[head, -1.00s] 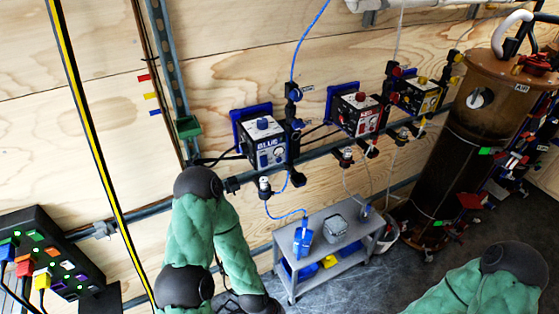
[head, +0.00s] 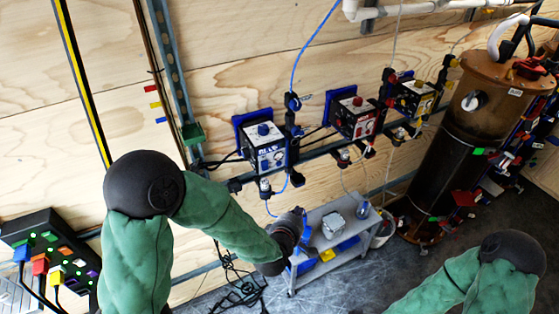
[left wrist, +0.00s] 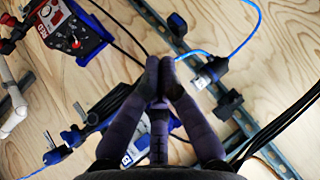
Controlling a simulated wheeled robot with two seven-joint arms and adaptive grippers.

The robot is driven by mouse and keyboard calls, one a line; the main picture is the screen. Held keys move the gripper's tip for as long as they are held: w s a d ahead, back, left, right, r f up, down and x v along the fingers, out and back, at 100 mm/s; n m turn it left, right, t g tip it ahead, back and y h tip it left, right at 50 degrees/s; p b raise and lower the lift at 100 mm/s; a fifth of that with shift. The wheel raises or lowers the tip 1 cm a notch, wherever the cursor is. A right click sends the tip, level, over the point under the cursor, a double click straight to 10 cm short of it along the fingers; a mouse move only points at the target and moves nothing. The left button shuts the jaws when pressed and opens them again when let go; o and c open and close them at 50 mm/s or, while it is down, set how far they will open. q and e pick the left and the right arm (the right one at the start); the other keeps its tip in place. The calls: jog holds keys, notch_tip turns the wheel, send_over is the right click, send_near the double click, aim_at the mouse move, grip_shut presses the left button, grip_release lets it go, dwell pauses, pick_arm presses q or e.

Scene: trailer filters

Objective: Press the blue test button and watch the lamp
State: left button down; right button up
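The box labelled BLUE (head: 272,158) is fixed on the wood wall in the head view, with a round blue knob or button (head: 263,129) on top. I cannot make out a lit lamp on it. My left gripper (head: 297,218) is below and right of this box, in front of the small cart, apart from the box. In the left wrist view, the two dark fingers (left wrist: 160,62) meet at their tips with nothing visible between them. Part of a white and blue box (left wrist: 133,153) shows behind them, mostly hidden. My right gripper is outside both views.
A red box (head: 357,117) and a yellow box (head: 414,97) hang further right on the rail. A grey cart (head: 332,257) stands below. A brown tank (head: 452,150) stands at right. Hoses cross the wall. A black panel with coloured plugs (head: 50,250) is at lower left.

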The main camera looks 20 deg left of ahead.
aim_at(279, 164)
pick_arm(q)
notch_tip(279, 164, up, 8)
jog(key=n+t, duration=0.2)
jog(key=n, duration=0.1)
jog(key=shift+w+a+r+y+p, duration=0.2)
jog(key=shift+w+y+p, duration=0.1)
jog(key=shift+y+p, duration=0.15)
jog(key=shift+w+a+b, duration=0.5)
jog(key=shift+w+a, duration=2.6)
jog(key=shift+f, duration=0.1)
jog(key=shift+w+a+b, duration=0.3)
jog(key=shift+b, duration=0.15)
